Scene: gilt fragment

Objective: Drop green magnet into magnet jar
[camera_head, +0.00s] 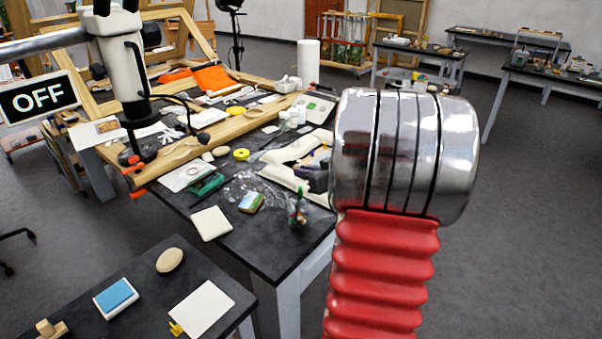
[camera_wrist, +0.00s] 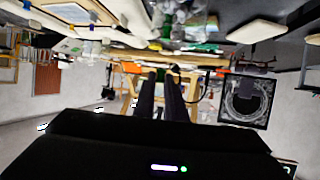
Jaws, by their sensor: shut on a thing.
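My gripper (camera_wrist: 162,78) shows in the wrist view as two dark fingers close together. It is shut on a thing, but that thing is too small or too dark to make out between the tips. My gripper does not show clearly in the head view. I cannot pick out the green magnet for certain in either view. No vessel can be told for sure as the magnet jar. On the cluttered dark worktable (camera_head: 262,243), a green tool (camera_head: 207,186) and a small multicoloured item (camera_head: 298,208) lie near the front.
A red ribbed column with a chrome head (camera_head: 405,155) fills the right foreground and hides part of the table. A white microscope-like instrument (camera_head: 120,60) and an OFF sign (camera_head: 38,99) stand at left. A lower dark table holds a blue-topped block (camera_head: 116,297).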

